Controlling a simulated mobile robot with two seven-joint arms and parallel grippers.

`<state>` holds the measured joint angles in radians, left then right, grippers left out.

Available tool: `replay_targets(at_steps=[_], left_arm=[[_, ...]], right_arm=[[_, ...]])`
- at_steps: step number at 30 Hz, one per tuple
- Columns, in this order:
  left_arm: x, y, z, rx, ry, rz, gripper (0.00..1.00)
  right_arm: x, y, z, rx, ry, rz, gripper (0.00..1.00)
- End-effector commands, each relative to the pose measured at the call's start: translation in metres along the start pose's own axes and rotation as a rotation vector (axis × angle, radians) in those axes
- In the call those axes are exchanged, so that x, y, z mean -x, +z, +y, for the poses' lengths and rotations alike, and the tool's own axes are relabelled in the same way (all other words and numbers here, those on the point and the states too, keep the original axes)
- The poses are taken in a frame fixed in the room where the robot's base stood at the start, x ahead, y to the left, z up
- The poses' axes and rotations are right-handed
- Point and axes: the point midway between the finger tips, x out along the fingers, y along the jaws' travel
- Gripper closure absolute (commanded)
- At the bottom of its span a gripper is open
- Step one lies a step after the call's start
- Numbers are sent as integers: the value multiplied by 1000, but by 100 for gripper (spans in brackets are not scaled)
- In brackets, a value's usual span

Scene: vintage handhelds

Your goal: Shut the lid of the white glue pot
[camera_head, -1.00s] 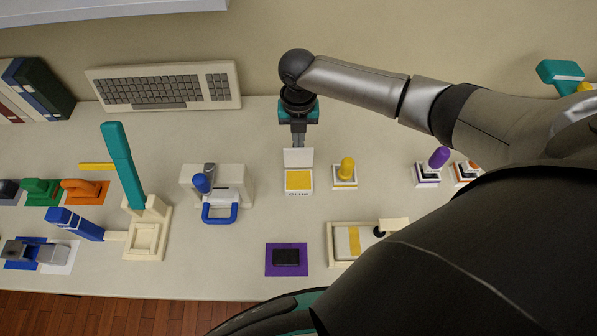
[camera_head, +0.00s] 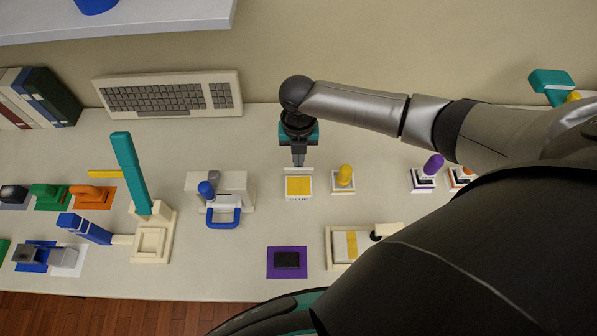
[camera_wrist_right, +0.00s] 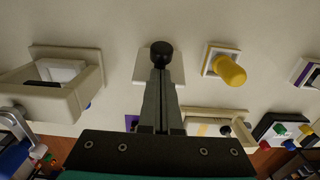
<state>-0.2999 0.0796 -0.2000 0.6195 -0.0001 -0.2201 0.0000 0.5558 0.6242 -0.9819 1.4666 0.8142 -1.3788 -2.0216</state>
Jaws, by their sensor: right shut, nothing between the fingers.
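The white glue pot (camera_head: 299,198) stands on the table, with "GLUE" lettering on its front and a yellow square inside its top. Its white lid (camera_head: 290,172) is hinged at the back edge and shows as a narrow strip, partly raised over the yellow; its exact angle is unclear. My right gripper (camera_head: 299,163) is shut and empty, pointing down just behind the lid, touching or nearly touching it. In the right wrist view the shut fingertips (camera_wrist_right: 161,55) lie over a white square, the lid (camera_wrist_right: 147,74). My left gripper is out of view.
A yellow-handled stamp (camera_head: 344,178) stands close right of the pot. A blue-handled white device (camera_head: 235,185) stands to the left. A purple pad (camera_head: 287,262) lies in front. A keyboard (camera_head: 168,93) leans at the back wall.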

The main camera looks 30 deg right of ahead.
Motion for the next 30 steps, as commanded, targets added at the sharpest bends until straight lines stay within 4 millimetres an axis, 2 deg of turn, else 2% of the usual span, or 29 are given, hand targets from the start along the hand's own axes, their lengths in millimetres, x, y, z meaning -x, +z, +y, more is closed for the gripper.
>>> replay_targets(at_steps=[5,11,20,30], left_arm=[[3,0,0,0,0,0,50],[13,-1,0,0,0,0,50],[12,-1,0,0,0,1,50],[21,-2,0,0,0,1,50]], right_arm=[[0,-3,0,0,0,1,100],[-2,-16,0,1,-1,2,100],[-4,-17,0,0,0,0,100],[-9,-33,0,1,0,1,100]])
